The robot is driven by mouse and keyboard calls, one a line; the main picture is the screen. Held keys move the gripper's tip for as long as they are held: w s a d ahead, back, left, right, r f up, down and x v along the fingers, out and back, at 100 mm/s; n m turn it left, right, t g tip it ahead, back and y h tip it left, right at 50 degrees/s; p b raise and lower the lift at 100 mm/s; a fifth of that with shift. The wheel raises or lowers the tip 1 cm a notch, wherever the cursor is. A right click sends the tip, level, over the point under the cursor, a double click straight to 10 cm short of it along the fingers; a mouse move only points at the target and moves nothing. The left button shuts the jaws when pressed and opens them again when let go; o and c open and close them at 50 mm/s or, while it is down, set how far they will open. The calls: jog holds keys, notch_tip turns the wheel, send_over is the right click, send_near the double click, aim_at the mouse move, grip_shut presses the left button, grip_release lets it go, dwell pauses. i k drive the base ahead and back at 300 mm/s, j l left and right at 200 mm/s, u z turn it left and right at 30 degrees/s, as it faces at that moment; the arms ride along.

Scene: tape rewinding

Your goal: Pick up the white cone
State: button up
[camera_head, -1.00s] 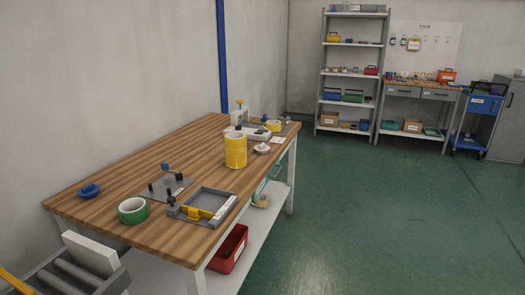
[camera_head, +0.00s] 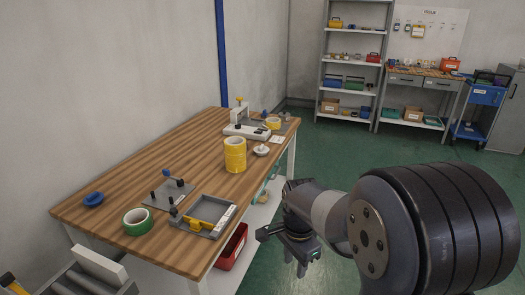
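The white cone (camera_head: 261,149) is a small, low white piece with a raised middle. It stands on the wooden table (camera_head: 130,182) near its right edge, just right of the stacked yellow tape rolls (camera_head: 235,155). My gripper (camera_head: 281,254) is in the lower middle of the view, beyond the table's right edge and nearer to me than the cone. Its dark fingers look spread apart, with nothing seen between them. It is well clear of the cone.
A white device (camera_head: 247,131) stands behind the yellow rolls. A red bin (camera_head: 231,247) sits below.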

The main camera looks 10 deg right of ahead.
aim_at(261, 150)
jog(key=i+l, duration=0.25)
jog(key=i, duration=0.25)
jog(key=i+l, duration=0.3)
jog(key=i, duration=0.15)
jog(key=i+l, duration=0.25)
jog(key=i, duration=0.25)
jog(key=i+l+u, duration=0.15)
jog(key=i+l, duration=0.3)
jog(key=i, duration=0.25)
jog(key=i+l+u, duration=0.15)
jog(key=i+l, duration=0.45)
jog(key=i+u, duration=0.15)
jog(key=u, duration=0.95)
